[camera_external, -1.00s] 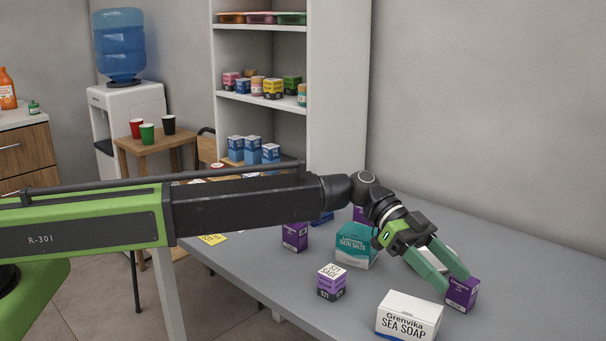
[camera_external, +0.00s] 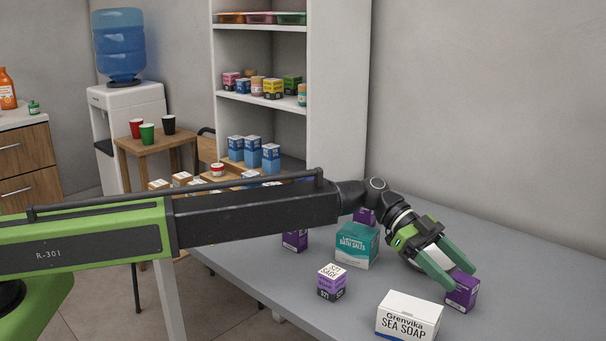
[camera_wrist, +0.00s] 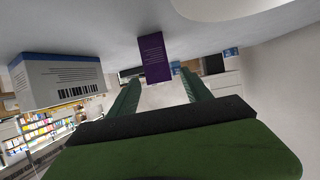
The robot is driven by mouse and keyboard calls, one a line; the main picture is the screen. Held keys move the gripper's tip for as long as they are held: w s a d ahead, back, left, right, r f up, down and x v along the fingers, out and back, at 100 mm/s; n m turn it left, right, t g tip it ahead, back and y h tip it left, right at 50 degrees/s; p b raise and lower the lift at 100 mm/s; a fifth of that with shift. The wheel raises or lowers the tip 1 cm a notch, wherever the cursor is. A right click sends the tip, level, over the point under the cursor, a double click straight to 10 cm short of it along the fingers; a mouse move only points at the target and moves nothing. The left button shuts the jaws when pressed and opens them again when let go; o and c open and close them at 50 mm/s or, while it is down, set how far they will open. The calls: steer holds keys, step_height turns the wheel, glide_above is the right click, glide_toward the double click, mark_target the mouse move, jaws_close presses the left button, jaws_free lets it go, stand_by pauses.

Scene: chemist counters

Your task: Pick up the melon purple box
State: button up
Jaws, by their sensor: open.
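A plain purple box (camera_external: 462,293) stands upright on the grey table at the right; its label is too small to read, so I cannot tell whether it is the melon one. My gripper (camera_external: 460,278) is open, its two green fingers angled down at this box, the tips close to its upper part. I cannot tell whether they touch it. In the wrist view the purple box (camera_wrist: 154,58) shows ahead, in line with the gap between the fingers (camera_wrist: 160,85). Other purple boxes stand farther left: one (camera_external: 295,240) partly under my arm and one (camera_external: 364,216) mostly hidden.
A white sea soap box (camera_external: 408,317) stands at the table's front, left of the purple box. A white-and-purple box (camera_external: 331,283) and a teal bath salts box (camera_external: 356,245) stand farther left. The table's right side is clear.

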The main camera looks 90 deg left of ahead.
mark_target(463, 289)
step_height(463, 289, down, 3)
steer(key=shift+r+b, duration=0.1)
steer(key=shift+b, duration=0.7)
steer(key=x, duration=0.3)
steer(key=shift+r, duration=0.45)
jaws_close()
